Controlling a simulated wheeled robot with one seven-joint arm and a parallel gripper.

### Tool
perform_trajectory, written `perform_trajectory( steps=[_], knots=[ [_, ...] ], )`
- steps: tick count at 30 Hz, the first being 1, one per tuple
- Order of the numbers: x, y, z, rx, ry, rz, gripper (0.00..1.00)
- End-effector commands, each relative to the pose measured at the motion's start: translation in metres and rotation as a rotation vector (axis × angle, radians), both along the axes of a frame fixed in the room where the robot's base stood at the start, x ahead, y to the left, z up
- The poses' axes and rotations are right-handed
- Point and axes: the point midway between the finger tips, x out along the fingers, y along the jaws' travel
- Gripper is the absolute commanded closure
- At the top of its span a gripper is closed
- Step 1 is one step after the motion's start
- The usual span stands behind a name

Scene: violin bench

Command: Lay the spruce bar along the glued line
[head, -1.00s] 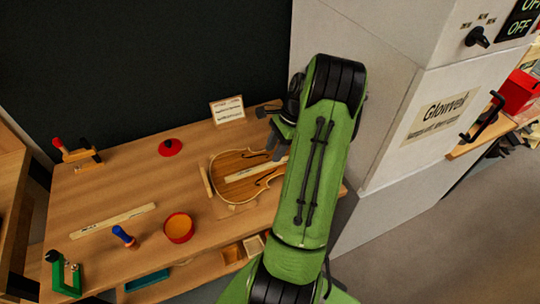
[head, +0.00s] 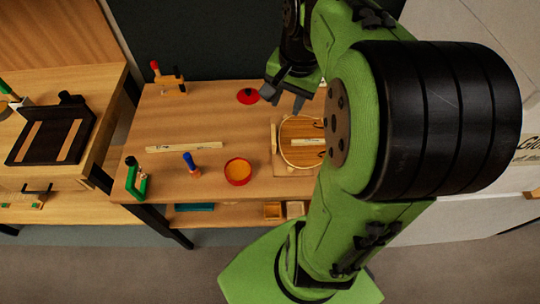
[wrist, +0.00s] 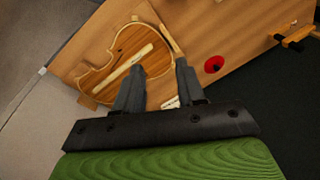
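My gripper (head: 284,98) is open and empty, raised over the back of the bench near the violin plate. Its two dark fingers stand apart in the wrist view (wrist: 160,68). The violin plate (wrist: 101,76) lies on the bench, partly behind my arm in the head view (head: 290,130). A pale narrow bar (wrist: 128,68) lies lengthwise on the plate, one end close to a finger in the wrist picture. A longer pale bar with small markings (head: 184,147) lies apart on the bench, left of the plate. I cannot make out a glue line.
A red-rimmed bowl (head: 238,171), a blue-and-orange tool (head: 191,163) and a green clamp (head: 136,178) stand near the bench's front. A red disc (head: 248,96) and a wooden tool (head: 168,78) are behind. A dark tray (head: 38,147) sits on the left bench. Bare wood lies between.

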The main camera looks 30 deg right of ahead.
Motion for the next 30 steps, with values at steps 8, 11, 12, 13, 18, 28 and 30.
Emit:
perform_trajectory(
  steps=[8, 11, 12, 13, 18, 28, 30],
  knots=[
    [-0.092, 0.111, 0.018, -0.277, -0.244, 0.788, 0.61],
    [-0.106, 0.117, 0.013, -0.315, -0.287, 0.905, 0.61],
    [-0.109, 0.118, 0.012, -0.321, -0.294, 0.927, 0.61],
    [-0.110, 0.118, 0.012, -0.323, -0.295, 0.934, 0.61],
    [-0.109, 0.118, 0.012, -0.324, -0.293, 0.935, 0.61],
    [-0.109, 0.118, 0.012, -0.324, -0.293, 0.933, 0.61],
    [-0.109, 0.118, 0.012, -0.324, -0.293, 0.933, 0.61]
  ],
)
